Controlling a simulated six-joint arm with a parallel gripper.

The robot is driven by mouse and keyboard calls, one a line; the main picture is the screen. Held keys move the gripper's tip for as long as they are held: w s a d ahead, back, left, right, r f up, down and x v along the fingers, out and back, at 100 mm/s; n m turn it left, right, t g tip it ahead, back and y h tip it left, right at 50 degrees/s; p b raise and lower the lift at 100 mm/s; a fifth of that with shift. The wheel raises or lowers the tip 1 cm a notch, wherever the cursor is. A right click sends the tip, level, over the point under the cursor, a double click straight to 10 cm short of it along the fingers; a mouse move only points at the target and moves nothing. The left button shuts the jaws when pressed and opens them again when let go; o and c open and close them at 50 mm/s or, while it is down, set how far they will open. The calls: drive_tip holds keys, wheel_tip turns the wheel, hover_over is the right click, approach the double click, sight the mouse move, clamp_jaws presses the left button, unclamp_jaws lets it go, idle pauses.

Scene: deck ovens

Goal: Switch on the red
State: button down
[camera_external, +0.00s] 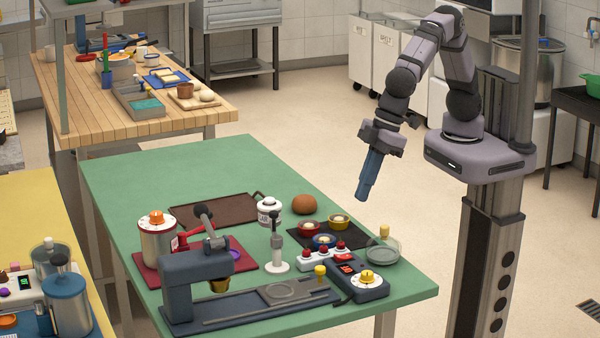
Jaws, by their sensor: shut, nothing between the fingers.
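My gripper (363,195) has blue fingers. It is shut and empty, pointing down in the air beyond the right edge of the green table, well apart from everything on it. A white strip (308,265) with several round red knobs (323,250) lies on the table's right part. Just in front of it is a dark blue box with a yellow-and-white dial (366,280) and a small red lit patch (345,268). A red lever-like part (186,238) shows beside a steel pot with an orange knob. I cannot tell any switch's position.
The green table (150,175) is clear at its far left. A dark press-like machine (195,285) stands at the front. A white stand (276,255), a labelled jar (269,212), small bowls on a dark mat and a glass dish (382,250) crowd around the strip.

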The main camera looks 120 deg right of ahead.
sight(339, 256)
drive_tip(key=p+x, duration=0.4)
drive_tip(key=x, duration=1)
drive_tip(key=shift+p, duration=0.4)
